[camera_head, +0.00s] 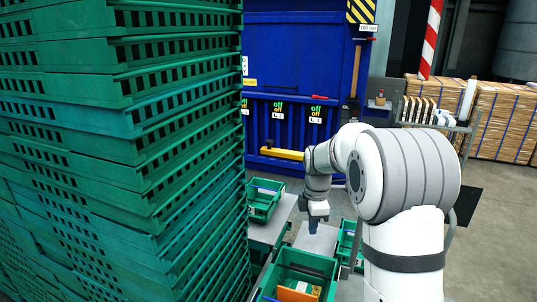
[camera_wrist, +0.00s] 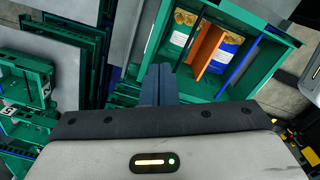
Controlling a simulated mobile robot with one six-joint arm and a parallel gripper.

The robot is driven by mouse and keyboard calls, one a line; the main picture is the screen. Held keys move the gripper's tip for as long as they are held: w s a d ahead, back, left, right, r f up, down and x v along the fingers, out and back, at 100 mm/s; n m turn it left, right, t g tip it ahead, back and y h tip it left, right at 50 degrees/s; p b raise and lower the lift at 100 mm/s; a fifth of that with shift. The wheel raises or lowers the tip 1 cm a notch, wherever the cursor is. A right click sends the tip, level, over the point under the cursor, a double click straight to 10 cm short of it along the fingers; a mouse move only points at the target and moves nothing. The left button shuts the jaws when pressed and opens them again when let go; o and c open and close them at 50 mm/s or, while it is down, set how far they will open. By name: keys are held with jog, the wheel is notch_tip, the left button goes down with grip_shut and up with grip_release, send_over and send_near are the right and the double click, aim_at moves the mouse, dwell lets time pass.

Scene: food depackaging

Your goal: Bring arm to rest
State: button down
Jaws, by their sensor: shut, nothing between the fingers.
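My arm is white and grey and reaches left across the right half of the head view. My gripper (camera_head: 314,229) hangs fingers-down above a grey surface (camera_head: 318,240). In the wrist view my gripper's fingers (camera_wrist: 160,75) are together with nothing between them. They point toward the left side of a green crate (camera_wrist: 150,48), apart from what lies in it. That crate also shows in the head view (camera_head: 277,275), below my gripper.
Packages (camera_wrist: 222,50) with blue, white and orange faces stand in the crate. A tall stack of green crates (camera_head: 120,140) fills the left. Another green crate (camera_head: 264,200) lies behind my gripper. A blue container (camera_head: 300,70) stands at the back; wrapped pallets (camera_head: 505,120) are at right.

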jog(key=s+r+m+t, duration=0.1)
jog(key=s+r+m, duration=0.2)
jog(key=s+m, duration=0.6)
jog(key=s+r+m+t, duration=0.2)
jog(key=s+m, duration=0.7)
jog(key=s, duration=1.1)
jog(key=shift+s+d+r+m, duration=0.3)
jog(key=shift+s+d+r, duration=0.05)
jog(key=shift+r, duration=0.8)
